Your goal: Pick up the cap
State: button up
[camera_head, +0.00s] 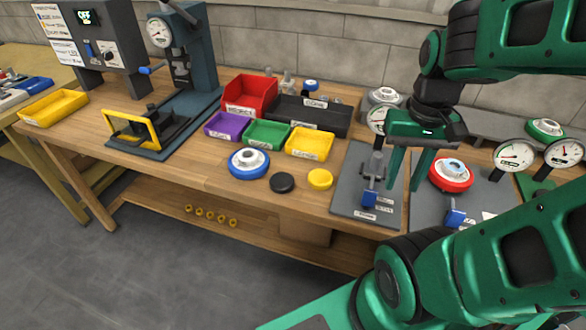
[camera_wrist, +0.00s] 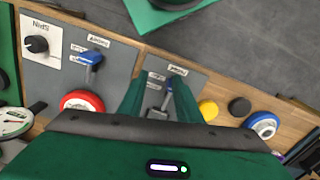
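No label marks which thing is the cap. A round black disc (camera_head: 282,182) and a round yellow disc (camera_head: 320,179) lie side by side at the bench's front edge, both cap-like. In the wrist view the yellow disc (camera_wrist: 208,110) and black disc (camera_wrist: 240,106) lie right of my fingers. My gripper (camera_head: 405,198) points down over the grey plate with a blue-handled clamp (camera_head: 370,190), right of both discs. Its green fingers are apart, with nothing held between them. In the wrist view my gripper (camera_wrist: 158,88) frames the clamp below.
A blue-rimmed round part (camera_head: 248,164) sits left of the black disc. Purple, green, yellow and red bins (camera_head: 249,94) stand behind. A red-rimmed part (camera_head: 451,174) and dial gauges (camera_head: 514,155) stand to the right. A press (camera_head: 182,60) stands at left.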

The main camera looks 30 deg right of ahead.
jog(key=shift+w+a, duration=0.2)
jog(key=shift+a, duration=0.05)
jog(key=shift+o, duration=1.2)
jog(key=o, duration=0.5)
jog(key=shift+s+r, duration=0.25)
jog(key=shift+s, duration=0.1)
jog(key=o, duration=0.4)
jog(key=shift+w+d+r+n, duration=0.1)
jog(key=shift+w+r+n, duration=0.1)
jog(key=shift+n, duration=0.4)
jog(key=n, duration=2.5)
send_near(281, 179)
jog(key=shift+s+f, duration=0.15)
jog(key=shift+f, duration=4.05)
